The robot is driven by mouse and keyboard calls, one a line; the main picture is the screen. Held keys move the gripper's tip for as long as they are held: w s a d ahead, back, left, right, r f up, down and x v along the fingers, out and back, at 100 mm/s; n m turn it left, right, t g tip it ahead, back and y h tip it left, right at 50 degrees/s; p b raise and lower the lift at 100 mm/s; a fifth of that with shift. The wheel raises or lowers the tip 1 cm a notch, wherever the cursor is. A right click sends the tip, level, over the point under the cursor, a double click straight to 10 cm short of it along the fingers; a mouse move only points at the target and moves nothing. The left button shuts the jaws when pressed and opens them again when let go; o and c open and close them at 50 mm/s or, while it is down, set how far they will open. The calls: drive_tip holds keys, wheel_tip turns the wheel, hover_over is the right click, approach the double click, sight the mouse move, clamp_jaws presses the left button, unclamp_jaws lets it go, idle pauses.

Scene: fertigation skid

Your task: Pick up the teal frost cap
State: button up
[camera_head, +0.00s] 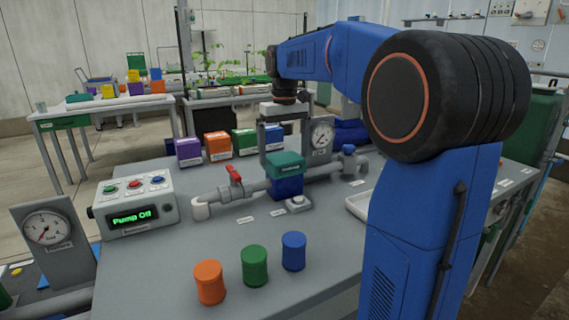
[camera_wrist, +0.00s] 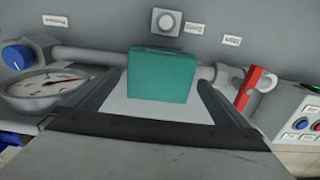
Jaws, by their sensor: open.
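The teal frost cap (camera_head: 286,163) is a blocky cover sitting on top of a blue body (camera_head: 287,187) on the pipe run. My gripper (camera_head: 284,153) is above the bench at the cap, pointing down, with its jaws apart. In the wrist view the teal cap (camera_wrist: 161,76) shows between the tips of my two fingers (camera_wrist: 160,80), with a gap on each side. Nothing is held. I cannot tell how far down the fingers reach beside the cap.
A red-handled valve (camera_head: 235,176) is left of the cap, a gauge (camera_head: 321,136) and blue knob (camera_head: 348,150) right. A button (camera_head: 298,203) is in front. Orange (camera_head: 209,282), green (camera_head: 254,266) and blue (camera_head: 293,251) cylinders stand nearer. Coloured boxes (camera_head: 217,146) stand behind.

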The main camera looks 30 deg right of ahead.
drive_tip(key=shift+f, duration=1.35)
drive_tip(key=shift+c, duration=0.3)
drive_tip(key=c, duration=1)
